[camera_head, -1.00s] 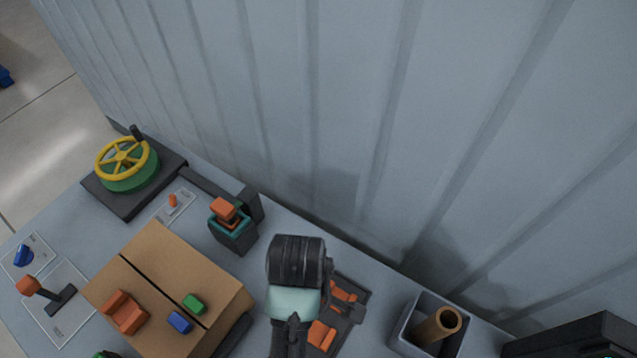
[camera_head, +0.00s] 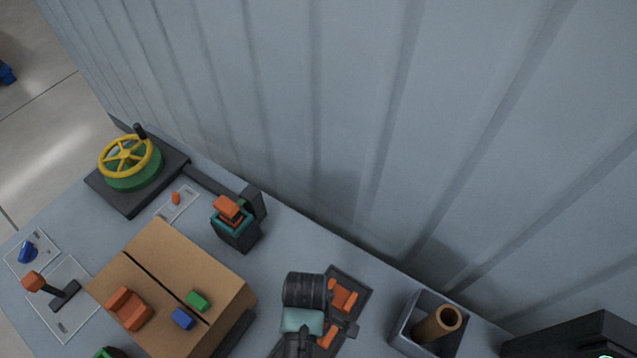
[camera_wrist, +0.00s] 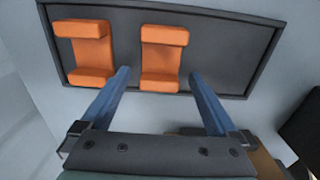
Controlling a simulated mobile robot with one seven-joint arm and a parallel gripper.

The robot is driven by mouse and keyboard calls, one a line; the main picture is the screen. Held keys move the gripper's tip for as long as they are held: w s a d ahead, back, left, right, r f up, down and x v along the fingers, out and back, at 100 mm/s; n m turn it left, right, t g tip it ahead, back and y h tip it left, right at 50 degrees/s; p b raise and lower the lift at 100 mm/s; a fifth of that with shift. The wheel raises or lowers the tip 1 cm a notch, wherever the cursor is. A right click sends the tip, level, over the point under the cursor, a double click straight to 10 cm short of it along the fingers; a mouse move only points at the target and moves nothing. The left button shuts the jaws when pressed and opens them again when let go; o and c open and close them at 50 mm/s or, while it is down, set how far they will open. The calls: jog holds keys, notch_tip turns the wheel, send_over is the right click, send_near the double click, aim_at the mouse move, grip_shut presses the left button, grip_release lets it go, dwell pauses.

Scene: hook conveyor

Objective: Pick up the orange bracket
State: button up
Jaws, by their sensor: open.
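Two orange brackets lie in a dark tray (camera_wrist: 225,48): a left one (camera_wrist: 88,52) and a right one (camera_wrist: 163,58) in the wrist view. My gripper (camera_wrist: 160,78) is open and empty. Its two blue fingers reach toward the tray, with the right bracket between their tips in the picture; I cannot tell how far above it they are. The left bracket is outside the left finger. In the head view the tray (camera_head: 357,282) is partly hidden by my wrist, with orange pieces (camera_head: 343,296) showing in it. Another orange bracket (camera_head: 129,309) lies on the cardboard box.
The cardboard box (camera_head: 170,254) also carries a green block (camera_head: 198,300) and a blue block (camera_head: 182,319). A grey bin (camera_head: 404,331) with a brown tube (camera_head: 437,325) stands right of the tray. A teal-and-black fixture (camera_head: 236,228) holds an orange piece. A corrugated wall (camera_head: 330,100) runs behind.

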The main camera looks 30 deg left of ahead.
jog(key=c, duration=1.4)
